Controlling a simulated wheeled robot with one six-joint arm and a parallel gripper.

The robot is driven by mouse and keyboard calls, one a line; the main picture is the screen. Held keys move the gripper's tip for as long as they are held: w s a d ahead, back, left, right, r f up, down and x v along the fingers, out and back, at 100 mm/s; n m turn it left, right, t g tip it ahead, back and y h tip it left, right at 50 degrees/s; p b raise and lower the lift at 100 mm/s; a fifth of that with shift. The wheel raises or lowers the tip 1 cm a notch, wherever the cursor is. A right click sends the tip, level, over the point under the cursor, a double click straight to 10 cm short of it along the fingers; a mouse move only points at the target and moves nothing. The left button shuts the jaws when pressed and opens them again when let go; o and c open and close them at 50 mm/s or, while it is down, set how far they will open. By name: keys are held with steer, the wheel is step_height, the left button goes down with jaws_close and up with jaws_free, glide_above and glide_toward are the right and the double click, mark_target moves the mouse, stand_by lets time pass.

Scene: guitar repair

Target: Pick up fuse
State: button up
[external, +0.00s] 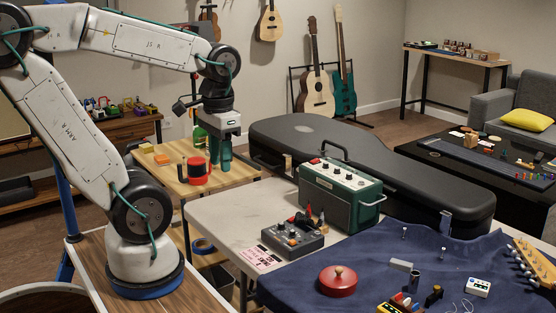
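I cannot pick out the fuse with certainty. Several small parts lie on the blue cloth (310,278) at the lower right, among them a small dark metallic cylinder (414,281) standing upright; it is too small to tell what it is. My gripper (222,165) points down with green fingers, in front of or above the wooden cart at the centre left, far from the cloth. The fingers look close together, and I see nothing clearly held; whether they are open or shut does not show.
A green amplifier (340,198) and a grey pedal (292,238) stand on the pale table (222,207). A black guitar case (400,170) lies behind them. A red round tin (338,281) and a guitar headstock (533,263) are on the cloth. The wooden cart (235,176) holds a red-and-black spool (197,171).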

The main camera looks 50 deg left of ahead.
steer(key=w+d+f+g, duration=0.2)
steer(key=w, duration=1)
steer(key=n+t, duration=0.1)
steer(key=n, duration=0.6)
glide_above(405, 230)
steer(key=s, duration=0.3)
steer(key=f, duration=2.2)
steer(key=shift+s+a+f, duration=0.2)
steer(key=shift+a, duration=0.15)
steer(key=w+n, duration=0.1)
steer(key=w+r, duration=0.1)
steer(key=w+r+n+t, duration=0.1)
steer(key=shift+w+d+r+n, duration=0.2)
steer(key=shift+w+d+n, duration=0.1)
steer(key=shift+w+d, duration=0.05)
steer(key=shift+f+n, duration=0.4)
steer(key=shift+f, duration=0.05)
steer(key=f, duration=0.7)
steer(key=shift+a, duration=0.2)
jaws_close()
